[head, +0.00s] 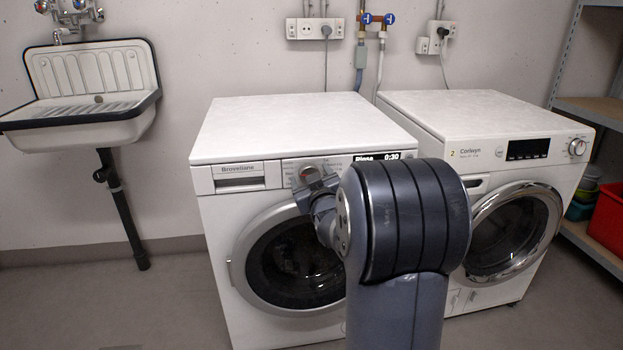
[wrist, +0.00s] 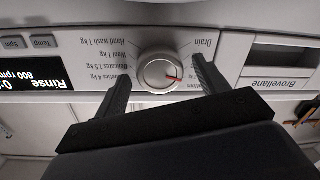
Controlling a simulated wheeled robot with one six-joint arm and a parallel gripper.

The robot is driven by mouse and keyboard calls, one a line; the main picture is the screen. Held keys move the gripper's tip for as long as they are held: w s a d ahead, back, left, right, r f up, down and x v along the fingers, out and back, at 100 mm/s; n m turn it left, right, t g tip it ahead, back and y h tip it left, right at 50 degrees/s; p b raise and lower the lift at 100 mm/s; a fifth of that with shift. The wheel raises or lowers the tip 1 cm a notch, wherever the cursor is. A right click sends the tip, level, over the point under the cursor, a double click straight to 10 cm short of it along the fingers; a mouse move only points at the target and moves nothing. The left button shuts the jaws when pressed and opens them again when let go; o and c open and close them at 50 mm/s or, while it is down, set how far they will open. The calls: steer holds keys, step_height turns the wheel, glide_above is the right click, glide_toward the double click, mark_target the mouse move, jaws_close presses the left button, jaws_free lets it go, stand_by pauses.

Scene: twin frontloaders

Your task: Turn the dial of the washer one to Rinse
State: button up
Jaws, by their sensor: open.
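The left washer (head: 225,240), marked Brovellane, has a program dial on its front panel. The right one carries a "2", so I take the left one as washer one. In the wrist view, upside down, the round silver dial (wrist: 159,74) shows a red mark at its lower right in the picture. The lit display (wrist: 30,84) reads Rinse, 800 rpm; in the head view it reads Rinse 0:30 (head: 378,157). My gripper (wrist: 160,67) is open, one finger on each side of the dial, with gaps showing. In the head view my gripper (head: 315,183) largely hides the dial.
The second washer (head: 540,175), marked Corlwyn, stands close on the right. Below the panel is the left washer's round door (head: 285,260), partly behind my arm. A sink (head: 95,95) hangs on the left wall. Shelving (head: 590,108) is at far right. Floor left of the washers is clear.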

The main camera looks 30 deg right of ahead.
steer(key=p+v, duration=0.1)
steer(key=v, duration=1)
steer(key=shift+w, duration=0.2)
steer(key=b+x, duration=0.1)
steer(key=x, duration=0.9)
steer(key=shift+w+d, duration=0.1)
steer(key=shift+w, duration=0.25)
steer(key=shift+s, duration=0.15)
